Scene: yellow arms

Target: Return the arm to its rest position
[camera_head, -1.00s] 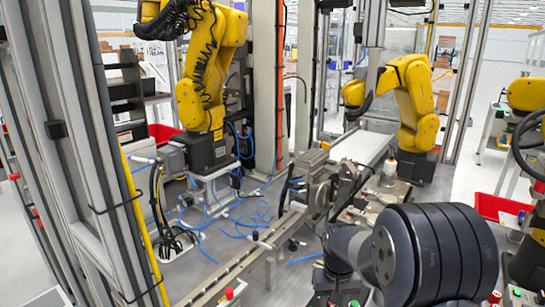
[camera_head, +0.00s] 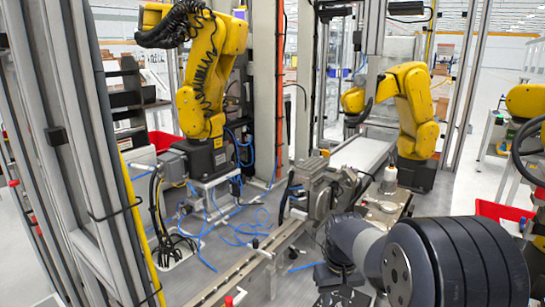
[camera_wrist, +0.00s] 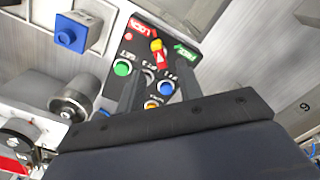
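My arm (camera_head: 445,265) shows in the head view at the lower right, a large dark rounded link joined to a grey one. My gripper (camera_wrist: 157,82) shows in the wrist view with two dark fingers apart and nothing visibly held between them. Beyond the fingers is a black control panel (camera_wrist: 150,58) with green, blue and yellow buttons and a red-and-yellow switch. From this view I cannot tell how far the fingertips are from the panel. In the head view the gripper end is low in the picture and partly cut off.
Yellow robot arms stand at the left (camera_head: 205,75) and the back right (camera_head: 410,105). A metal conveyor rail (camera_head: 235,285) runs along the front. A grey frame post (camera_head: 75,150) stands at the left.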

